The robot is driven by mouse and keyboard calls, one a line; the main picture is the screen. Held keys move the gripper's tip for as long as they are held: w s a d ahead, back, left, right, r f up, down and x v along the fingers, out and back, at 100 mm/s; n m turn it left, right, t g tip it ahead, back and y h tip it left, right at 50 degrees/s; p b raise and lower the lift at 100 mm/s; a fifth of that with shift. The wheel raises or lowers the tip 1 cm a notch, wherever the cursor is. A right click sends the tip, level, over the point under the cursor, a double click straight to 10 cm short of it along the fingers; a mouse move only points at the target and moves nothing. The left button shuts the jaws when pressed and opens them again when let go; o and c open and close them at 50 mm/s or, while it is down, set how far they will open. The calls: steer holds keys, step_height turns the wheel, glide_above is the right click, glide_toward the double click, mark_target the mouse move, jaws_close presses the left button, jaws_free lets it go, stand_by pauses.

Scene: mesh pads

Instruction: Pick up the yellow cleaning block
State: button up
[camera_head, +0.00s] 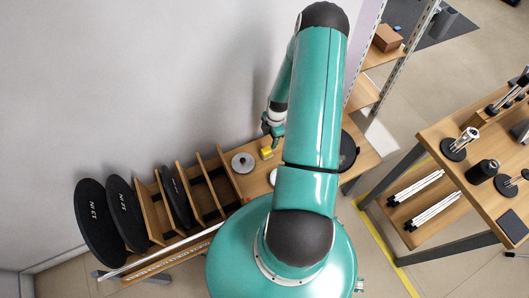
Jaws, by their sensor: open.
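The yellow cleaning block (266,153) is small and sits on the wooden bench (256,181) by the wall, near the middle of the view. My gripper (268,133) is above and just behind it in the picture, partly behind my teal arm. The jaws are open, and nothing shows between them. The gripper looks apart from the block, but the exact height between them is hard to tell.
A grey disc (242,162) lies left of the block, and a white round thing (273,176) shows below it. A wooden rack (205,185) with black round pads (100,220) stands to the left. A wooden table (470,150) with tools stands right.

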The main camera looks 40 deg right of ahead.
mark_target(266, 149)
steer(key=f, duration=0.3)
steer(key=a+f, duration=0.1)
steer(key=f, duration=0.5)
steer(key=shift+w+a+f, duration=0.25)
steer(key=shift+a, duration=0.1)
steer(key=shift+c, duration=0.5)
steer(key=c, duration=1)
